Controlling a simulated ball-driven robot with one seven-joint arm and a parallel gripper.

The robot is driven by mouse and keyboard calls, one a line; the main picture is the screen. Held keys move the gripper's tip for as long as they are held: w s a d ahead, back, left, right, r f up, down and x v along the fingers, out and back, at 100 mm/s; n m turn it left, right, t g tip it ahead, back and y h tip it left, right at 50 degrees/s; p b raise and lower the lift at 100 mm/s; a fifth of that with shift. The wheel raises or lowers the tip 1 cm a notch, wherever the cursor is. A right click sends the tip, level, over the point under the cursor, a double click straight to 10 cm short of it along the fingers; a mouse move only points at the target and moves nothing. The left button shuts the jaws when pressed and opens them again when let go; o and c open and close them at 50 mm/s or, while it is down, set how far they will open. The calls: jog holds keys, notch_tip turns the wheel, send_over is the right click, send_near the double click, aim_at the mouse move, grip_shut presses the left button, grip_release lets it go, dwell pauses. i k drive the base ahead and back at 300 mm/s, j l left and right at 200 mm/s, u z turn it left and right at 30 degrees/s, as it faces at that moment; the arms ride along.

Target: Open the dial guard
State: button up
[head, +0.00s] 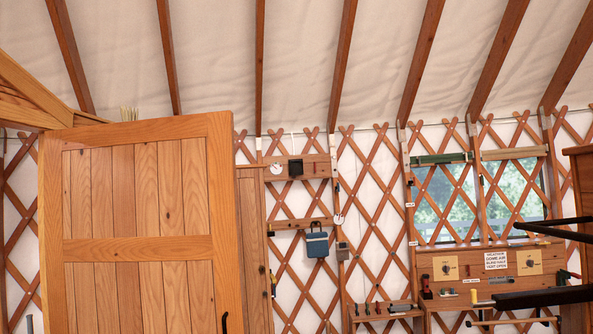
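Two tan square plates, each with a dark dial, sit on the wooden wall panel at lower right: a left dial (445,267) and a right dial (530,262). A white sign (496,260) with dark lettering is between them. No separate guard can be made out over either dial at this size, so I cannot tell whether one is open or shut. My gripper (502,262) enters from the right edge as two black fingers, one above the other, with a wide empty gap. It appears in front of the panel's right part, touching nothing visible.
A large wooden door (135,245) fills the left. A blue-grey box (317,243) hangs on the lattice wall. A small shelf (385,308) with dark tools is left of the dial panel. A window (480,200) is above the panel; a wooden piece (580,180) stands at the right edge.

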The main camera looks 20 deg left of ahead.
aim_at(295, 167)
jog(key=i+u, duration=0.15)
jog(key=u, duration=0.2)
jog(key=i, duration=4.95)
jog(key=i+z, duration=0.15)
jog(key=i, duration=0.3)
jog(key=i+j+z, duration=0.15)
jog(key=i, duration=0.3)
jog(key=i+j+z, duration=0.15)
jog(key=i, duration=0.25)
